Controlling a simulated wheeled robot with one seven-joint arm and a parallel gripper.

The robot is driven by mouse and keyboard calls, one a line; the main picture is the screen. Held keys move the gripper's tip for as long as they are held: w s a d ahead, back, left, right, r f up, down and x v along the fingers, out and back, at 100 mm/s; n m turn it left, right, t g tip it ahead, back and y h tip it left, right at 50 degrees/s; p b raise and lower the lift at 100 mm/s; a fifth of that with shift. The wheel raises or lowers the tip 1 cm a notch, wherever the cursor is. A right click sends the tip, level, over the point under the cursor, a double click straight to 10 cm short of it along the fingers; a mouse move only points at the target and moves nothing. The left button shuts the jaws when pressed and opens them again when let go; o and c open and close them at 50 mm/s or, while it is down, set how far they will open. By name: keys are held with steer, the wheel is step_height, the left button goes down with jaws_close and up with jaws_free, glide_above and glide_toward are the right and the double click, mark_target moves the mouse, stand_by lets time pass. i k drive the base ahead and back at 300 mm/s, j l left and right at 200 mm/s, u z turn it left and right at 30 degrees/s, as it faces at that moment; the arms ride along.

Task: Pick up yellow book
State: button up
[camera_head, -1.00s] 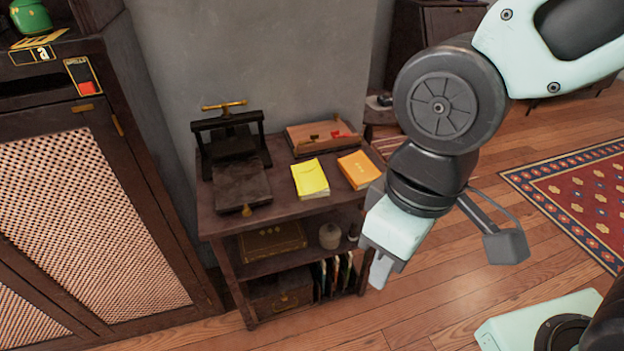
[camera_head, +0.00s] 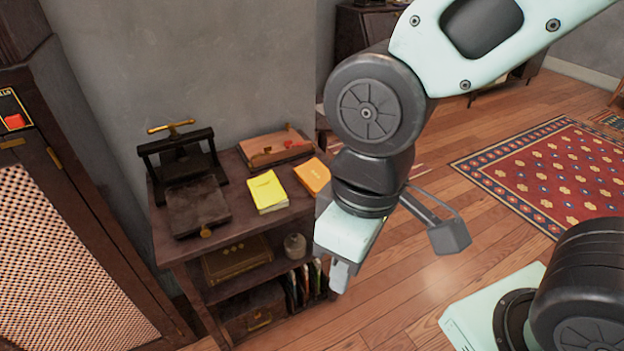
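The yellow book (camera_head: 267,191) lies flat on the top of a dark wooden shelf unit, near its front edge. An orange book (camera_head: 313,176) lies just to its right, partly hidden behind my arm. My gripper (camera_head: 339,274) points down in front of the shelf's right side, to the right of and nearer than the yellow book, apart from it. Only one fingertip shows clearly, so its opening cannot be made out. Nothing is seen held in it.
A black press (camera_head: 186,180) stands left of the yellow book on the shelf unit (camera_head: 165,240). A brown wooden box (camera_head: 275,147) lies behind it. A cabinet (camera_head: 50,220) stands at left. Floor at right is open, with a red rug (camera_head: 560,170).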

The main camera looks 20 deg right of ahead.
mark_target(267, 193)
steer(key=i+j+z, duration=0.15)
steer(key=j+z, duration=0.3)
steer(key=j, duration=0.7)
steer(key=j+z, duration=0.5)
steer(key=j, duration=0.6)
